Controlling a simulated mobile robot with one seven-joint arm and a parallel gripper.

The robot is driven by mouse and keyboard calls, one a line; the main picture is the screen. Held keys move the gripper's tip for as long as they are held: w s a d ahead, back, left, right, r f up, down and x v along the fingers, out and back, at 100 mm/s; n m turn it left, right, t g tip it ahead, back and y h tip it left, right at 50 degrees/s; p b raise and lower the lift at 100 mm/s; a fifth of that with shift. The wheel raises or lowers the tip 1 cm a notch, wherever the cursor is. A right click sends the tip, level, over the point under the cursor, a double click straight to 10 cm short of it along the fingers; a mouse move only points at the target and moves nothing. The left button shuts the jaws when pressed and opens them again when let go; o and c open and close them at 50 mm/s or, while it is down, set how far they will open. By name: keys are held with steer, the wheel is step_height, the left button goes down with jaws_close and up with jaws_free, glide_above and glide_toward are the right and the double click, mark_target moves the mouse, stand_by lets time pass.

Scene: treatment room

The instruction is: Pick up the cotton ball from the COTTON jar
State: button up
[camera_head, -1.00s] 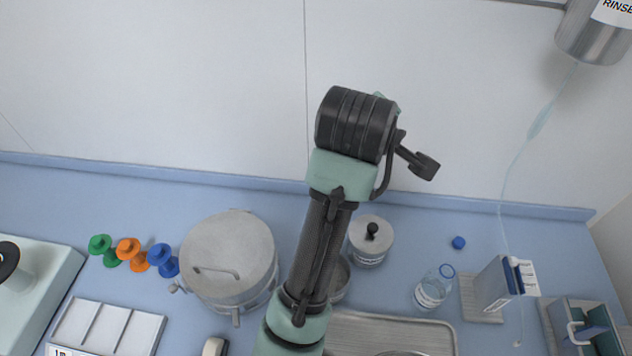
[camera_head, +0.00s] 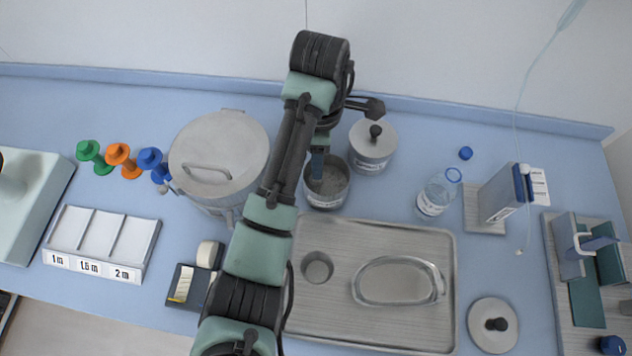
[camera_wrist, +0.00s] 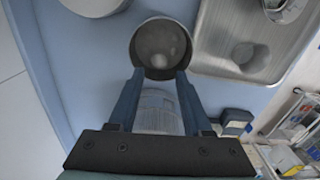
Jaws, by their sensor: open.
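An open metal jar (camera_head: 328,198) stands on the blue counter behind the steel tray. Its label is too small to read. In the wrist view, the open jar (camera_wrist: 141,50) lies just beyond my fingertips, with pale round shapes like cotton balls (camera_wrist: 160,55) inside, dim and hard to tell apart. My gripper (camera_head: 318,172) is at the jar's mouth, fingers pointing down. In the wrist view, my gripper (camera_wrist: 158,76) is open with nothing between the fingers. How deep the fingertips reach is unclear.
A lidded jar (camera_head: 372,152) stands close behind right, and a large lidded drum (camera_head: 215,165) close left. The steel tray (camera_head: 335,315) holds a small cup and a dish. A loose round lid (camera_head: 485,342) lies right of the tray. A bottle (camera_head: 432,197) stands farther right.

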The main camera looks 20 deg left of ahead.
steer(key=shift+f+b, duration=0.3)
steer(key=shift+f, duration=0.55)
steer(key=shift+a+f+p, duration=0.2)
steer(key=shift+f+p, duration=0.3)
steer(key=shift+f, duration=2)
steer(key=shift+s, duration=0.1)
jaws_close()
